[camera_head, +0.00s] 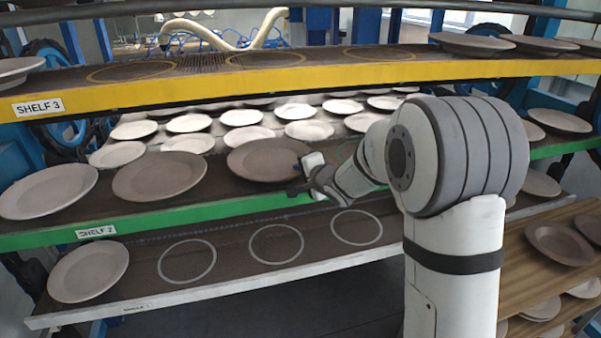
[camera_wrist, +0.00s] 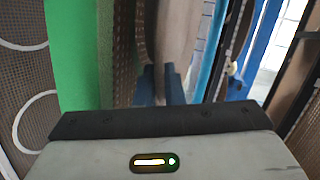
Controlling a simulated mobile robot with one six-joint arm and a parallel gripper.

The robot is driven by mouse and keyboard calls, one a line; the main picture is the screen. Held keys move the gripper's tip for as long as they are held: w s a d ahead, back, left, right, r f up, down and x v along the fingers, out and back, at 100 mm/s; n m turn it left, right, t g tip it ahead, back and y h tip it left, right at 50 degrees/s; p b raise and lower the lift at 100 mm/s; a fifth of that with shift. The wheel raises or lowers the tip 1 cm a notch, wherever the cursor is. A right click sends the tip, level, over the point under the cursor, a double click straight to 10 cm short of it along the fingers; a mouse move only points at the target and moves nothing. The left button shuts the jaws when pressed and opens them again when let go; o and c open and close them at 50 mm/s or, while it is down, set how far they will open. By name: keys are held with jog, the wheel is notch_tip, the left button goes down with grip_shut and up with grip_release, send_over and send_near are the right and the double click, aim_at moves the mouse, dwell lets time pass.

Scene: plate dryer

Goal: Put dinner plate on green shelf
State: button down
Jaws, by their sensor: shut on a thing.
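A brown dinner plate (camera_head: 264,158) is at the front row of the green shelf (camera_head: 165,217), labelled SHELF 2, right of two other plates. My gripper (camera_head: 303,180) is shut on its right front rim. In the wrist view the plate (camera_wrist: 173,35) shows edge-on between my gripper's fingers (camera_wrist: 161,85), beside the green edge (camera_wrist: 75,55). The plate looks level. I cannot tell whether it touches the shelf or hangs slightly above it. My arm hides part of the shelf to the right.
A brown plate (camera_head: 160,177) and a pale plate (camera_head: 48,191) sit left on the green shelf, with several more behind. The yellow shelf (camera_head: 200,85) runs above. The white-edged lower shelf (camera_head: 180,295) has empty ring marks and one plate (camera_head: 88,271). Wooden boards with plates stand at right.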

jog(key=shift+r, duration=0.2)
jog(key=shift+f, duration=0.15)
jog(key=c, duration=1.8)
grip_release()
jog(key=shift+f, duration=0.1)
